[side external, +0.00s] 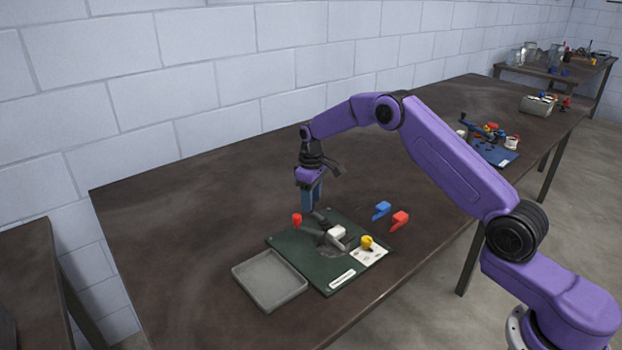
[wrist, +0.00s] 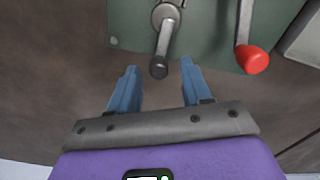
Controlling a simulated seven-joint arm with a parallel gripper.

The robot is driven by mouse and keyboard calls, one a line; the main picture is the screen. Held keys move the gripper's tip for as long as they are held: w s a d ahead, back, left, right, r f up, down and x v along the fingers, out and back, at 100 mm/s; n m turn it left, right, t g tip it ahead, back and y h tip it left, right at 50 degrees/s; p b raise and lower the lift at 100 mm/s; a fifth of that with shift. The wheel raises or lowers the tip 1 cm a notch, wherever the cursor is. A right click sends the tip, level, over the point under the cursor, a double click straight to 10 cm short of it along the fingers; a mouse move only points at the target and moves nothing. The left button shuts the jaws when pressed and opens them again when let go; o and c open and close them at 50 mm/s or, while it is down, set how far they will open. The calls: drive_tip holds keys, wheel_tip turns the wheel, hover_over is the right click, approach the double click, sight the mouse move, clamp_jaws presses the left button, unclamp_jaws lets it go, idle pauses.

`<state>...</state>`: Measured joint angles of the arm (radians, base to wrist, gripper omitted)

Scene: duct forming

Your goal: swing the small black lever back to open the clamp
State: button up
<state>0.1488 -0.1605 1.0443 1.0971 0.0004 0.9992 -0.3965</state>
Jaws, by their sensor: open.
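The small lever (wrist: 165,40) is a grey metal arm with a black tip, and its round pivot sits on the dark green plate (wrist: 125,22). In the wrist view its black tip (wrist: 159,67) lies between the ends of my two blue fingers, with a gap on each side. My gripper (side external: 312,208) points down over the back edge of the green plate (side external: 297,250) and is open and empty. How high the fingers are above the lever is hard to tell. In the side view the lever is small and partly lost among the dark clamp parts.
A red-knobbed lever (wrist: 252,60) stands to the right in the wrist view. A grey tray (side external: 270,305) lies beside the plate. A yellow knob (side external: 366,242) stands on a white panel. Loose blue (side external: 381,209) and red (side external: 400,220) pieces lie behind. The table's left part is clear.

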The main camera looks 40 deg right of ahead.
wheel_tip(320, 180, up, 17)
idle(0.4)
drive_tip(key=shift+a, duration=0.1)
drive_tip(key=s+a+r+n, duration=0.2)
drive_tip(key=s+a, duration=0.5)
drive_tip(key=s, duration=0.4)
drive_tip(key=s+a+r+n, duration=0.1)
drive_tip(key=s+a+n, duration=0.1)
drive_tip(key=s+a, duration=0.65)
drive_tip(key=s+d+f+n, duration=0.1)
drive_tip(key=s+d, duration=0.2)
drive_tip(key=s, duration=0.6)
drive_tip(key=s+d+f+n, duration=0.1)
drive_tip(key=s+d+f, duration=0.1)
drive_tip(key=s, duration=0.7)
drive_tip(key=s+d+f+n, duration=0.2)
drive_tip(key=s+d, duration=0.2)
drive_tip(key=s, duration=0.6)
